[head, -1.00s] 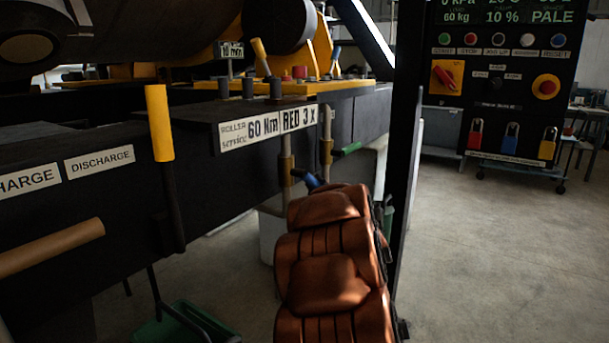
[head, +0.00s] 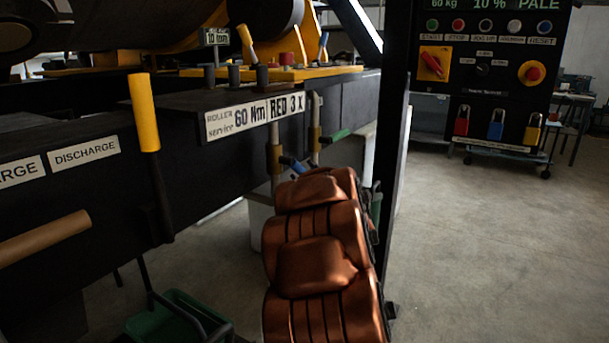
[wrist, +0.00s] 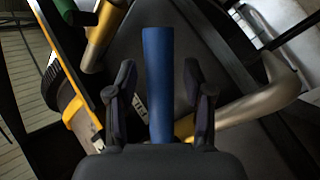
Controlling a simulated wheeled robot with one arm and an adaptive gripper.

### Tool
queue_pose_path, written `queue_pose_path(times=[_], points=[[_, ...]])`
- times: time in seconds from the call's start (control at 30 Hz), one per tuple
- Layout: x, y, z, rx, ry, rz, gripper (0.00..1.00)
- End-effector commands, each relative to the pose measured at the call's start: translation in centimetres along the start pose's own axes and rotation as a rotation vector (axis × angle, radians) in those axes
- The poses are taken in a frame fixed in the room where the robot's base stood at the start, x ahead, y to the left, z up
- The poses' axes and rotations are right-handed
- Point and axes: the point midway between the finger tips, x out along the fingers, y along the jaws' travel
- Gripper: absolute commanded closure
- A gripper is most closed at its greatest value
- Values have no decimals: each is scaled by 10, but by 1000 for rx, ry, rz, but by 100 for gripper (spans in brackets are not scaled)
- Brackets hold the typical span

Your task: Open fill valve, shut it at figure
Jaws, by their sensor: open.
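The blue valve handle (wrist: 158,80) stands between the two fingers of my gripper (wrist: 160,100) in the wrist view. The fingers are open, with a gap on each side of the handle. A white tag with partly hidden lettering (wrist: 138,104) sits beside it. In the head view the blue handle (head: 291,164) shows beyond my copper-coloured arm, by a brass-and-steel pipe (head: 274,150); my gripper is hidden there. The readout (head: 495,5) at the top right shows 60 kg, 10 % and PALE; its upper line is cut off.
A green handle (head: 334,136) is on the neighbouring pipe; it also shows in the wrist view (wrist: 66,12). A yellow-gripped lever (head: 143,112) stands at left by the DISCHARGE label (head: 84,154). A dark post (head: 394,150) rises right of my arm. Open floor (head: 480,240) lies further right.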

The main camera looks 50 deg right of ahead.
Motion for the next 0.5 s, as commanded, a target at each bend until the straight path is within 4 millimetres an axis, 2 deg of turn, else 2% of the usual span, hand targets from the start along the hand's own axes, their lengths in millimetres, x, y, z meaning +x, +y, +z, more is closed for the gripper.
queue_pose_path(times=[0.27,0.5], points=[[-3,0,0,0,-1,-1,48],[-22,0,2,0,-5,-1,48]])
